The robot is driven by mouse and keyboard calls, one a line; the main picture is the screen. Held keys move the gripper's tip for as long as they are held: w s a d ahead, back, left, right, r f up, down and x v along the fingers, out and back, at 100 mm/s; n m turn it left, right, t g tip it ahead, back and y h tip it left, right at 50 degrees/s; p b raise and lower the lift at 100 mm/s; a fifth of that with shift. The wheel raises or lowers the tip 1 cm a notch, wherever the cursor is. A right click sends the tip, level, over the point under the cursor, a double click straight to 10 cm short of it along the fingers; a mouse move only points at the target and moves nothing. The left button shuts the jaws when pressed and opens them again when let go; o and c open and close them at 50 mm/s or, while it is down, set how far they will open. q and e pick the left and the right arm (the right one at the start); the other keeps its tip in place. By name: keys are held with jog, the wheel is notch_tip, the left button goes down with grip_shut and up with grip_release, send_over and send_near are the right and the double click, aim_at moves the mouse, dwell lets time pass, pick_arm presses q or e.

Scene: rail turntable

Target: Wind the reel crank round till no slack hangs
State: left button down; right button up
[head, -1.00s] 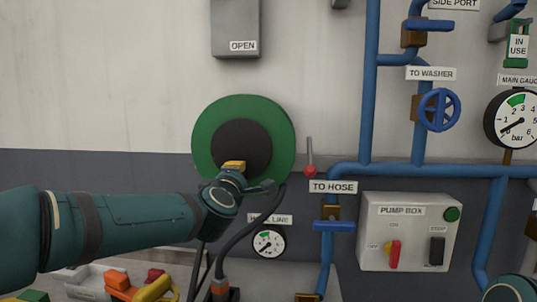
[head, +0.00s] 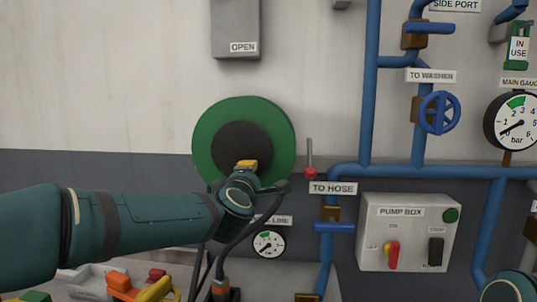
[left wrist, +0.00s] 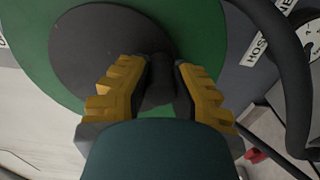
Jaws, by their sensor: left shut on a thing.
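The green reel (head: 212,122) with a dark round hub (head: 238,133) is mounted on the wall; it fills much of the left wrist view (left wrist: 210,35). My left gripper (head: 247,164) is in front of the hub's lower part. In the left wrist view its yellow-padded fingers are shut on a dark crank handle (left wrist: 160,88), mostly hidden between them. A dark hose (head: 262,220) hangs below the reel and bends down toward an orange fitting (head: 220,287). My arm hides part of the hose. My right gripper is not in view.
A red-knobbed lever (head: 310,172) and blue pipes (head: 368,90) stand right of the reel. A gauge (head: 268,244) and the pump box (head: 408,232) are lower. A tray (head: 85,280) and orange and yellow items (head: 155,289) lie below my arm.

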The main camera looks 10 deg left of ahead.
aim_at(261, 162)
pick_arm(q)
jog(key=shift+d+r, duration=0.2)
jog(key=shift+d, duration=0.1)
jog(key=shift+d+r+p, duration=0.45)
jog(key=shift+d+p, duration=0.05)
jog(key=shift+d, duration=0.15)
jog(key=shift+a, duration=0.1)
jog(key=shift+d+r+p, duration=0.35)
jog(key=shift+r+p, duration=0.2)
jog(key=shift+p, duration=0.05)
